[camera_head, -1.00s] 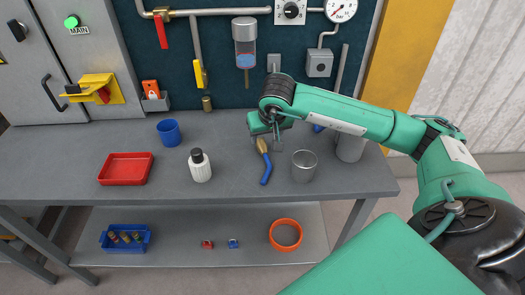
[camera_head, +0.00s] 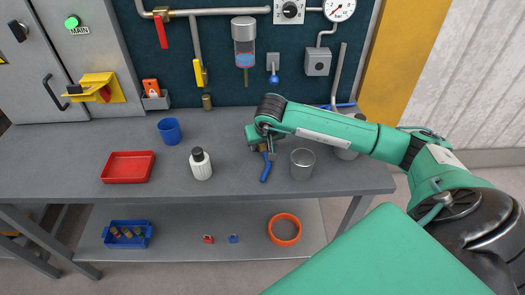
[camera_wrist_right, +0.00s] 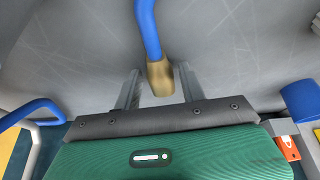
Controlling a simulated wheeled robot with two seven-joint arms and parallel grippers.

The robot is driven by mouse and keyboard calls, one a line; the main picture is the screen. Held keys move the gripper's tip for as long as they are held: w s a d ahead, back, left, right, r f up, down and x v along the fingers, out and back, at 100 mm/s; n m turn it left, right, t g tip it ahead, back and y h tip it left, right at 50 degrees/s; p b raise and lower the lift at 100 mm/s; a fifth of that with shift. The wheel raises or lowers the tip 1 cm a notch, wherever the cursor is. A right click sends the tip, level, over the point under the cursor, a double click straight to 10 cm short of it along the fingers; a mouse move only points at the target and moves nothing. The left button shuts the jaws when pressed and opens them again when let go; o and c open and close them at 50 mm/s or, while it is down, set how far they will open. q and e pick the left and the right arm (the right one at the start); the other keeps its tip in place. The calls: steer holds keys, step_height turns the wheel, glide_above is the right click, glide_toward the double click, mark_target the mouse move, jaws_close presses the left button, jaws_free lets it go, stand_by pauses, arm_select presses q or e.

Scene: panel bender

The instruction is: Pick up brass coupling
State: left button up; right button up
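A small brass-coloured cylinder (camera_head: 207,102), which looks like the brass coupling, is at the back of the bench below the pipe with the yellow handle. I cannot tell whether it stands free or is joined to the pipe. My right gripper (camera_head: 271,154) is to the right of it and nearer, low over a blue-handled tool (camera_head: 265,173). In the right wrist view the gripper (camera_wrist_right: 157,88) is open, and the tool's tan end (camera_wrist_right: 160,77) shows between its fingers. I cannot tell whether they touch it. My left gripper is not in view.
A metal cup (camera_head: 303,164) stands close to the right of the right gripper. A white bottle (camera_head: 200,165), a blue cup (camera_head: 170,131) and a red tray (camera_head: 128,167) are to the left.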

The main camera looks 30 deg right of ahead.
steer(key=c, duration=0.6)
steer(key=shift+r, duration=0.15)
